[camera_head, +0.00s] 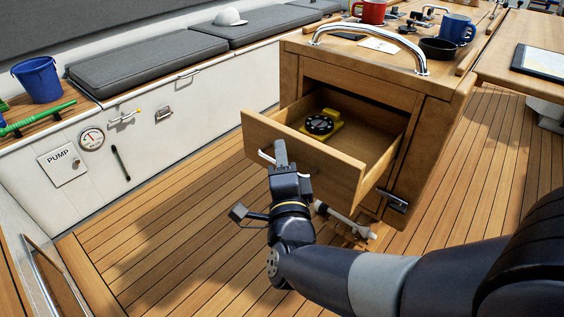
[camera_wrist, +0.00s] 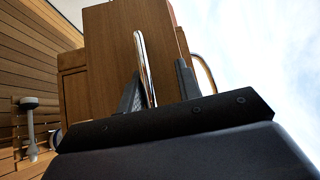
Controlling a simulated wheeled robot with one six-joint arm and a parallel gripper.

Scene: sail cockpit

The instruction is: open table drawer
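The table drawer (camera_head: 304,153) is pulled well out of the wooden table (camera_head: 370,91). Its inside shows, with a yellow and black compass-like item (camera_head: 321,123) lying in it. The drawer's metal handle (camera_head: 264,157) is on its front, partly hidden by my gripper (camera_head: 281,158). In the wrist view the bar handle (camera_wrist: 145,68) stands between the two fingers of my gripper (camera_wrist: 160,82), close to the left finger. A gap shows between the handle and the right finger. The fingers are apart; whether the left one touches the bar I cannot tell.
A chrome rail (camera_head: 368,37) arches over the table top. A red mug (camera_head: 371,11), a blue mug (camera_head: 456,29) and a dark bowl (camera_head: 438,48) stand there. A black latch (camera_head: 393,200) sticks out at the table's lower corner. The deck left of the drawer is clear.

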